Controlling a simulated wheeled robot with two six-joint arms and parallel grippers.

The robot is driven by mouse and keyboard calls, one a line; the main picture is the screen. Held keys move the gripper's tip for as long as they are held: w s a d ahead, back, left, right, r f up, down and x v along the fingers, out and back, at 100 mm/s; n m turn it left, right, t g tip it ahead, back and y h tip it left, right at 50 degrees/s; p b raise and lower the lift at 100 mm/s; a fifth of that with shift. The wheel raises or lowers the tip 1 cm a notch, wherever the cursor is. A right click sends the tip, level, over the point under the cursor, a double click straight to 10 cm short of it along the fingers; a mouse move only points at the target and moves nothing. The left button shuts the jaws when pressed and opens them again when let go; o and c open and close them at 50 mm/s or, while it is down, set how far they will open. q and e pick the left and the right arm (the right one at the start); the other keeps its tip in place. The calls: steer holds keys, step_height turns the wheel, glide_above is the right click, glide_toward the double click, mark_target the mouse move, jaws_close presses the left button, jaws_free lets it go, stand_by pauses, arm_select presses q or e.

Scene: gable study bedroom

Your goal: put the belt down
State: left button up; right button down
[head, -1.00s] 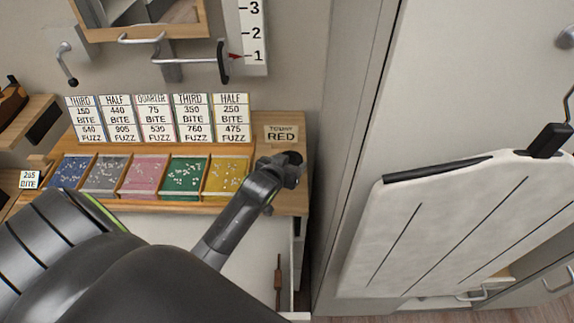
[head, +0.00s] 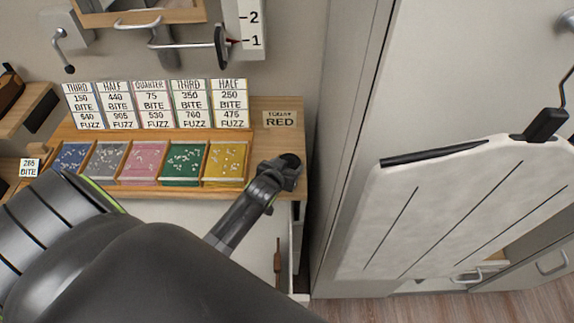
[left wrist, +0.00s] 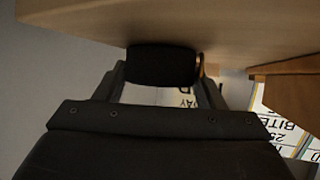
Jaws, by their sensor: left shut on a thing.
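My left gripper (head: 281,168) is over the front right corner of the wooden counter, right of the yellow bin. It is shut on a small, dark, rounded thing, which I take for the rolled belt (head: 291,160). In the left wrist view the belt (left wrist: 163,65) is a black roll between the fingers, with a thin brownish edge at its right side. It is close to a wooden surface; whether it touches cannot be told. The fingers hide part of it. My right gripper is not in view.
The counter (head: 262,148) carries bins of coloured bits, a row of price cards (head: 155,104) and a sign reading RED (head: 282,119). Bare wood lies between the sign and the gripper. A pale hanging board (head: 450,210) stands to the right. A metal bracket (head: 185,37) juts from the wall.

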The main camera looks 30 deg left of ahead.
arm_select(q)
steer(key=shift+f, duration=0.15)
steer(key=o, duration=1.1)
steer(key=shift+c, duration=0.2)
steer(key=shift+r, duration=0.2)
steer(key=v, duration=1.2)
steer(key=shift+b, duration=0.45)
